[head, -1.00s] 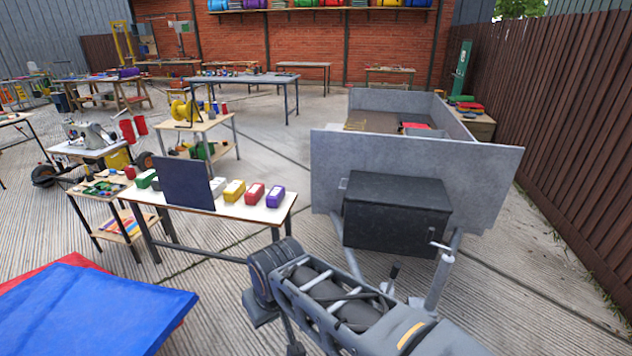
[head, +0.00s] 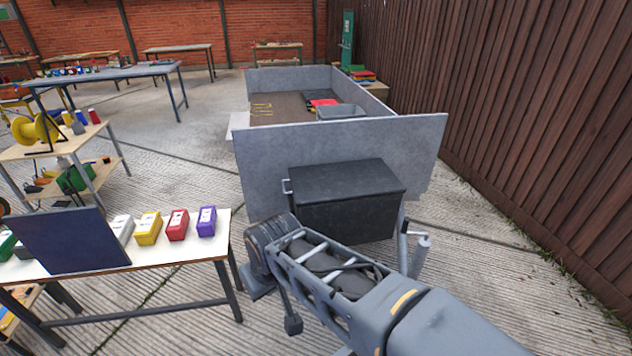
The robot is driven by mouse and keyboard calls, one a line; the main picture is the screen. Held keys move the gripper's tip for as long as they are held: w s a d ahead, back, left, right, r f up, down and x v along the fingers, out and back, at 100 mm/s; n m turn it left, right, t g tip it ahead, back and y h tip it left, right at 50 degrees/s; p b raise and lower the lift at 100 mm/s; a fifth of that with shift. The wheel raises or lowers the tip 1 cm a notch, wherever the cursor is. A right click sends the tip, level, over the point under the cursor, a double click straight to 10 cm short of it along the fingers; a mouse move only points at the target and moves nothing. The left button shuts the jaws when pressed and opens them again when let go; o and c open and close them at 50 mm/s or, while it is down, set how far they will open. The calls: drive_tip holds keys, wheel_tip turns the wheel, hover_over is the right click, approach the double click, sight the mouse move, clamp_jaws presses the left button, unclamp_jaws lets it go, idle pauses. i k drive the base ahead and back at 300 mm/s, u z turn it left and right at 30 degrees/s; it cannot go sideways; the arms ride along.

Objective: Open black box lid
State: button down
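The black box (head: 345,217) sits against the front panel of a grey trailer, right of centre in the head view. Its lid (head: 345,180) lies flat and looks shut. A small pale metal handle-like part (head: 287,187) shows at the box's upper left corner. My own grey arm reaches up from the bottom right and covers the lower front of the box. Its near joint overlaps the box's lower left in the picture; I cannot tell the gap. I cannot make out the fingers of my gripper.
The grey trailer (head: 415,150) has a metal post with a handle (head: 419,250) in front, right of my arm. A white table (head: 180,250) with coloured boxes and a dark upright panel (head: 68,240) stands left. A brown fence (head: 520,120) runs along the right. Ribbed concrete between is bare.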

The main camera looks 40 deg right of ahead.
sight(341, 180)
drive_tip(key=z, duration=0.45)
drive_tip(key=i, duration=0.45)
drive_tip(key=z, duration=0.4)
drive_tip(key=k, duration=1.25)
drive_tip(key=u, duration=0.8)
drive_tip(key=i, duration=1.75)
drive_tip(key=z, duration=0.7)
drive_tip(key=i, duration=0.4)
drive_tip(key=z, duration=0.35)
